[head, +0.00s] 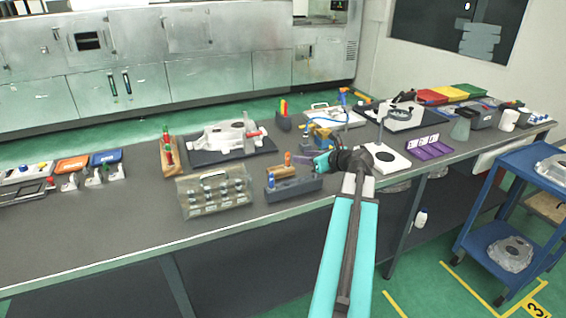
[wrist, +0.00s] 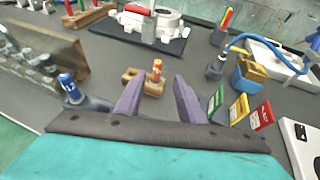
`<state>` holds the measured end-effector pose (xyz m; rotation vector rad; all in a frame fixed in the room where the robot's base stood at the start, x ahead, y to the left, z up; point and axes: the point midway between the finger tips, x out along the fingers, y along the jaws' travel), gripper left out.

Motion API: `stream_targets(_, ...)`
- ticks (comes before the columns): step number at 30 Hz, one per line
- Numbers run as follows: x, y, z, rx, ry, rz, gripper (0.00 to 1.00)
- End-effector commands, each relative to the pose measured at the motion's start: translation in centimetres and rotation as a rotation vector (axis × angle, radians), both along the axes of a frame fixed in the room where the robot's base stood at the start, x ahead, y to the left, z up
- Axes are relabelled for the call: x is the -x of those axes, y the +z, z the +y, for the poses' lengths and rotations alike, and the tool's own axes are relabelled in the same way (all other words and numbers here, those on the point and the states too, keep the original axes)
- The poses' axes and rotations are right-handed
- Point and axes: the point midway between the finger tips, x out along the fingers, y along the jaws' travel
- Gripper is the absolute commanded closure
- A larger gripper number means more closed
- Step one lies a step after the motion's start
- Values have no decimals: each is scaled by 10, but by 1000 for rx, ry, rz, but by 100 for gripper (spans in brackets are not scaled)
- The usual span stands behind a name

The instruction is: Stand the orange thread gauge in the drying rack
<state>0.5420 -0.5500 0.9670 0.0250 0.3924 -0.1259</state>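The orange thread gauge (wrist: 157,69) stands upright at the right end of a small wooden block (wrist: 130,84) in the wrist view. The block also shows in the head view (head: 283,173). My gripper (wrist: 157,79) is open and empty, its purple fingers spread on either side of the gauge in the picture; the gauge appears beyond the fingertips, not held. In the head view my gripper (head: 299,161) is above the bench beside the block. A grey block (head: 297,188) holds a blue gauge (wrist: 68,86). A wooden rack (head: 169,158) with red and green pieces stands further left; I cannot tell which is the drying rack.
A clear case of parts (head: 213,192) stands left of the grey block. A casting on a dark plate (head: 231,153) lies behind. Green, yellow and red cards (wrist: 238,108) and a yellow-and-blue device (wrist: 249,73) are close on the right. Bare bench lies between the casting and wooden block.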

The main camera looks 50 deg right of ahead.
Motion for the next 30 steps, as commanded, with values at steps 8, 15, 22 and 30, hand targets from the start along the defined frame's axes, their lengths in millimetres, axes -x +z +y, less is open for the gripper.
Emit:
stream_targets(8,-1,0,0,0,1,0,65)
stream_targets(15,-17,-7,-2,-2,4,1,65)
stream_targets(22,-48,-19,-6,0,3,1,65)
stream_targets(30,-77,-31,-8,-1,4,0,65)
